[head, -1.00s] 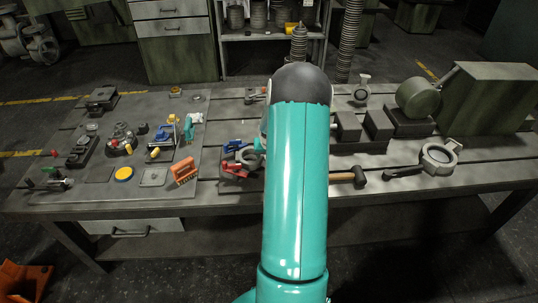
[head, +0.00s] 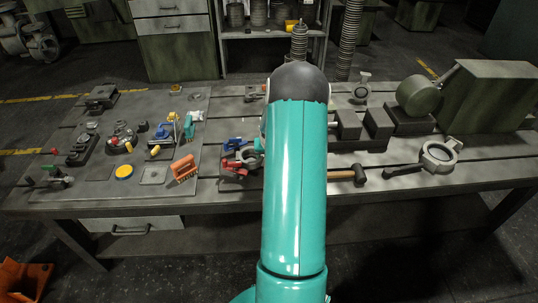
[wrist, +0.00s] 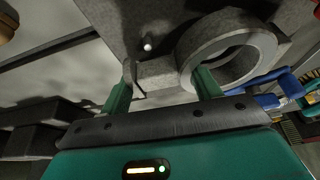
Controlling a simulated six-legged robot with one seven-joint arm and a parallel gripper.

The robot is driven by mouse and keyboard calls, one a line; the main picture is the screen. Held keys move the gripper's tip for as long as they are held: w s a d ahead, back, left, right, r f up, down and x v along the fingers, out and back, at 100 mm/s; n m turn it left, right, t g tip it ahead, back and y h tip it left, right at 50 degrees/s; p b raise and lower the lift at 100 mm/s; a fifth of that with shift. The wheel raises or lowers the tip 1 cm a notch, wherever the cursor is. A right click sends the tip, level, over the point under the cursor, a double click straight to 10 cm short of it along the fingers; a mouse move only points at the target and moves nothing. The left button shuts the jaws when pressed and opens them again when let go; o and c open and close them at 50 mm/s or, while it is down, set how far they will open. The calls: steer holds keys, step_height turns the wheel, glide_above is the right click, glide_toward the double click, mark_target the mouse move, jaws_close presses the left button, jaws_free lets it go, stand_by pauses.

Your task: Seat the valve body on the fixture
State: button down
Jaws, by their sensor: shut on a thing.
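The valve body (wrist: 232,48) is a grey casting with a thick round ring, in the upper right of the wrist view. My gripper (wrist: 162,84) is shut on its narrower part, with one green finger at each side. In the head view my arm hides most of the gripper, and part of the grey ring shows just left of the arm. The fixture has a blue clamp (head: 234,144) and a red clamp (head: 233,167) beside the ring. The blue clamp (wrist: 268,92) and a short pin (wrist: 147,44) also show in the wrist view. I cannot tell whether the casting touches the fixture.
A black-headed mallet (head: 357,174) and a ring-shaped casting with a handle (head: 439,155) lie right of my arm. Dark blocks (head: 362,128) stand behind them. An orange rack (head: 184,168) and several tools on a plate (head: 205,150) are to the left.

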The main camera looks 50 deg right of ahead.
steer(key=shift+f, duration=0.35)
steer(key=shift+f, duration=0.3)
steer(key=shift+c, duration=1.3)
jaws_free()
steer(key=shift+w+a, duration=0.1)
steer(key=shift+w, duration=0.05)
steer(key=shift+w+a+f, duration=0.1)
steer(key=shift+a+f, duration=0.1)
steer(key=shift+f, duration=0.05)
steer(key=d+v, duration=0.1)
steer(key=v, duration=1.3)
steer(key=shift+s, duration=0.35)
